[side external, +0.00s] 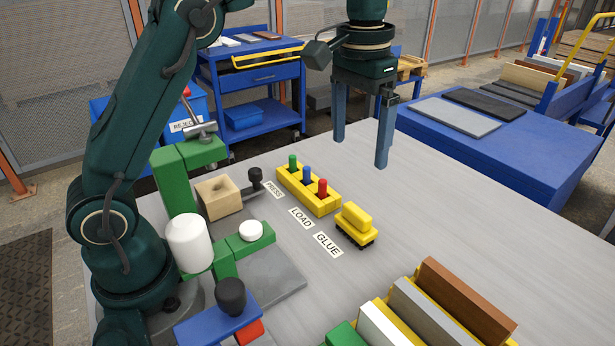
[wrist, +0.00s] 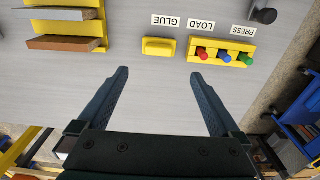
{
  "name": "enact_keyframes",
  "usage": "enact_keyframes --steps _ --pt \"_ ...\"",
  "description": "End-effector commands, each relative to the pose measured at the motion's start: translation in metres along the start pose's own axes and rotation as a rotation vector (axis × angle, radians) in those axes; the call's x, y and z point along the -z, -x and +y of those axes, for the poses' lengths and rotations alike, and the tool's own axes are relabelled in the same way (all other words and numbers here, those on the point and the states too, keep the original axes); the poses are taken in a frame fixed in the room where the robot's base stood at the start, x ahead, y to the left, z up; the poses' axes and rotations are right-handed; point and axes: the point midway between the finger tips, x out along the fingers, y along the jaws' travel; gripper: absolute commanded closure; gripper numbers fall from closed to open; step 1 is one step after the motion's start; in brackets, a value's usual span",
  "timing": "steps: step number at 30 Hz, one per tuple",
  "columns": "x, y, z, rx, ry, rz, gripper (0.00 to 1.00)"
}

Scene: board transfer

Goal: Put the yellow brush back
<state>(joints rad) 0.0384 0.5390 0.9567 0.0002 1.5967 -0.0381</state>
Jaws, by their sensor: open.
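The yellow brush (side external: 356,225) stands on the grey table with its dark bristles down, beside the GLUE label. It also shows in the wrist view (wrist: 159,47), ahead of the fingertips. My gripper (side external: 360,152) is open and empty, above the table and behind the brush in the side view. In the wrist view its two fingers (wrist: 162,76) are spread wide, with bare table between them. A yellow holder (side external: 310,192) with a green, a blue and a red peg stands just left of the brush. It also shows in the wrist view (wrist: 221,51).
PRESS, LOAD (side external: 301,217) and GLUE (side external: 328,244) labels lie on the table (side external: 480,200). A yellow rack holds upright boards (side external: 465,300) at front right. A green fixture with a wooden block (side external: 220,197) and a white bottle (side external: 188,243) stand left. The table's right side is clear.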

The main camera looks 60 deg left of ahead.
Motion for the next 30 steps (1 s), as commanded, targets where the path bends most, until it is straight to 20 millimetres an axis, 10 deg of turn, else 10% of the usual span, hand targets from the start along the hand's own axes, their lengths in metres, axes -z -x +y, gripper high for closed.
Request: enact_keyframes --steps 11,21,30 --pt "-0.081 0.035 -0.008 -0.003 0.001 0.215 0.0" --pt "-0.157 0.005 -0.012 0.0 0.0 0.391 0.0" --pt "-0.179 -0.016 -0.013 0.002 0.0 0.445 0.0"
